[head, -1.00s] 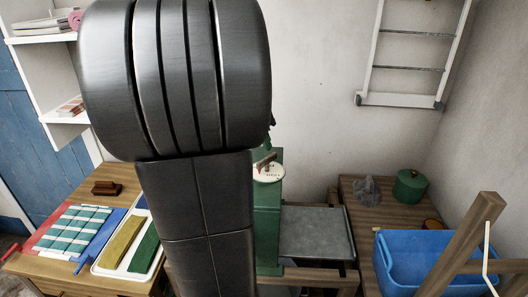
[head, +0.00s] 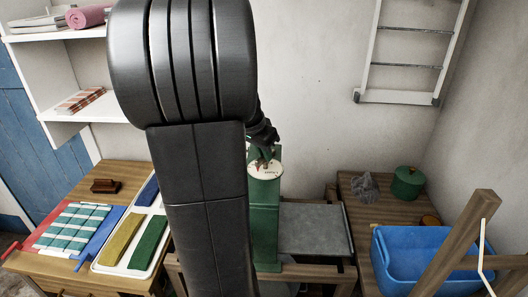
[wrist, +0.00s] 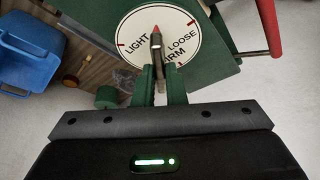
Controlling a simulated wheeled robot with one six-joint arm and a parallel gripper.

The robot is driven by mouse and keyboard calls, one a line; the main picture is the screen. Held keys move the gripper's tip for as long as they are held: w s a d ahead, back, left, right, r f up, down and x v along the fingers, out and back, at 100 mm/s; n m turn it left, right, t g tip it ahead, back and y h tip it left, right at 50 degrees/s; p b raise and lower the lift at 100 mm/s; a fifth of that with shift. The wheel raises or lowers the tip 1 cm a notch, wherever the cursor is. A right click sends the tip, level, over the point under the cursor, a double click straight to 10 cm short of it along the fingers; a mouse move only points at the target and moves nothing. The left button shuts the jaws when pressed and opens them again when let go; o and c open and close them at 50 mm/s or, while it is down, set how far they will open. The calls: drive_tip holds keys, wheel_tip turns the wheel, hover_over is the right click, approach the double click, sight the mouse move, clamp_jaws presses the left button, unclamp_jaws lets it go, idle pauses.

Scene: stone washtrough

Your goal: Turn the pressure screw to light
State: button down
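The pressure screw's round white dial (wrist: 180,55) sits on a green post (head: 264,225). In the wrist view it reads LIGHT at left and LOOSE at right, with a third word partly covered below. A narrow bar-shaped handle (wrist: 156,50) with a red tip crosses the dial. In the head view my arm partly hides the gripper.
A red-ended lever (wrist: 268,28) is at the right of the wrist view. A blue tub (head: 425,260) and a green pot (head: 407,183) stand right of the post. A white tray (head: 115,262) with coloured bars lies left. A grey slab (head: 315,230) is beside the post.

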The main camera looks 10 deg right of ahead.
drive_tip(key=shift+n, duration=0.3)
drive_tip(key=n+t+y, duration=0.1)
drive_tip(key=n, duration=0.2)
drive_tip(key=shift+s+d, duration=0.1)
drive_tip(key=shift+d, duration=0.05)
drive_tip(key=n+y, duration=0.1)
drive_tip(key=n, duration=0.3)
drive_tip(key=shift+d+r+n+t+y+p, duration=0.1)
drive_tip(key=shift+n+t+y+p, duration=0.3)
drive_tip(key=n+y, duration=0.1)
drive_tip(key=n, duration=0.2)
drive_tip(key=shift+d+n, duration=0.1)
drive_tip(key=shift+n, duration=0.2)
drive_tip(key=shift+n+g+y+b, duration=0.4)
drive_tip(key=shift+n+y, duration=0.6)
drive_tip(key=shift+n, duration=1.1)
drive_tip(key=c, duration=1.5)
unclamp_jaws()
